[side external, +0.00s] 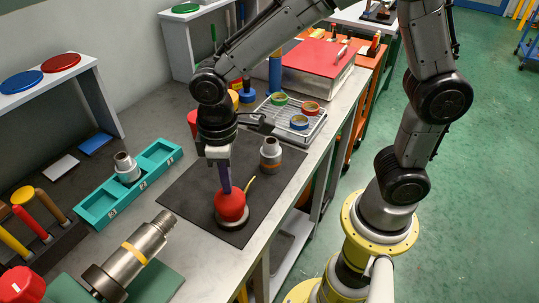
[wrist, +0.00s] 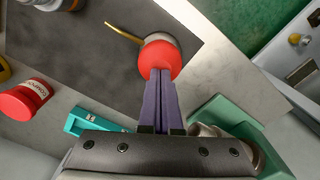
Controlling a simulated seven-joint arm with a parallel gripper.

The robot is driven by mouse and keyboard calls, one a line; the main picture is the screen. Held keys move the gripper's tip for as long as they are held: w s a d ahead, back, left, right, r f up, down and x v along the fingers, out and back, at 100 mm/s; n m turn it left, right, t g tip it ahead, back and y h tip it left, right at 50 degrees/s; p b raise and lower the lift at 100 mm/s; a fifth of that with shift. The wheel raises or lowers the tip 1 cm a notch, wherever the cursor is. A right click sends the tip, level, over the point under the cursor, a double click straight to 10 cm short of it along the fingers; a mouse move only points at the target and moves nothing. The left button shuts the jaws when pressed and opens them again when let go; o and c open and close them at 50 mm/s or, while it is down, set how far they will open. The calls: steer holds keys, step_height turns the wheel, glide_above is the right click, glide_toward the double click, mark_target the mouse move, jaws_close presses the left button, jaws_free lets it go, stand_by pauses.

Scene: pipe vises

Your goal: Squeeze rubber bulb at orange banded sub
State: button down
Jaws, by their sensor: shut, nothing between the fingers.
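The red rubber bulb (side external: 231,206) sits in a round metal base on the dark mat (side external: 186,187), with a thin brass-yellow tube (side external: 250,184) angled up toward the orange banded sub (side external: 270,156). That sub is a grey metal fitting standing upright on the mat, behind and right of the bulb. My gripper (side external: 226,190) points down with its purple fingers shut together, tips at the top of the bulb. In the wrist view the fingertips (wrist: 161,74) meet the near side of the bulb (wrist: 158,54); whether they press in is unclear. Nothing is between the fingers.
A teal tray (side external: 99,212) holding a metal fitting lies left of the mat. A larger banded pipe (side external: 132,255) lies in front on a green block. A wire rack (side external: 312,127) with colored rings stands behind. A red can (wrist: 21,102) shows in the wrist view.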

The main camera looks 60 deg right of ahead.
steer(key=shift+f, duration=0.95)
steer(key=shift+r, duration=1.35)
steer(key=shift+r, duration=0.1)
step_height(320, 180, up, 6)
steer(key=shift+f, duration=0.1)
stand_by(0.4)
